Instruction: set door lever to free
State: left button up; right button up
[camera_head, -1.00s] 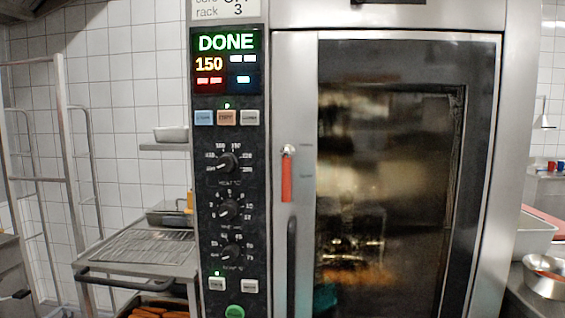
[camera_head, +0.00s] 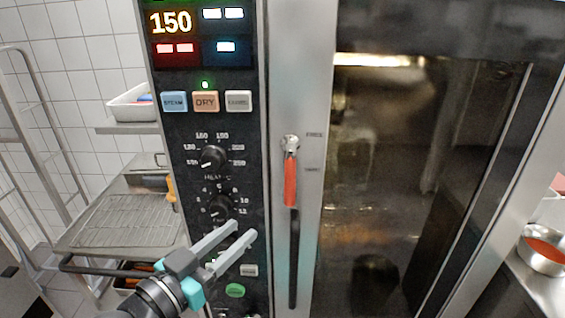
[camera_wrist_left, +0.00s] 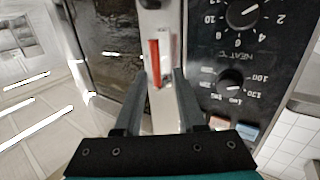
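The door lever (camera_head: 290,180) has a red grip and hangs straight down from a metal pivot on the steel strip left of the oven door glass. Small labels sit right of the pivot; the upper one (camera_head: 314,135) seems to read FREE, and the lower one is too small to read. My left gripper (camera_head: 244,230) is open and empty, in front of the control panel, below and left of the lever. In the left wrist view the red lever (camera_wrist_left: 155,62) shows beyond and between the two parted fingers. My right gripper is not in view.
A long dark door handle (camera_head: 294,260) runs below the lever. The control panel (camera_head: 215,130) with knobs and buttons is left of it. A wire-rack side table (camera_head: 120,215) stands at left, and a steel bowl (camera_head: 541,250) at right.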

aim_at(286, 185)
pick_arm(q)
jog(key=shift+h, duration=0.3)
jog(key=x, duration=0.5)
jog(key=r+p+x, duration=0.1)
jog(key=x, duration=0.4)
jog(key=r+p+x, duration=0.1)
jog(key=x, duration=0.4)
jog(key=shift+s+d+r, duration=0.15)
jog(key=shift+d+r, duration=0.1)
jog(key=shift+d, duration=0.15)
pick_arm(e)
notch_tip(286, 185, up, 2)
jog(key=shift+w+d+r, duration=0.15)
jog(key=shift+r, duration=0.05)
pick_arm(q)
grip_shut()
dwell(0.3)
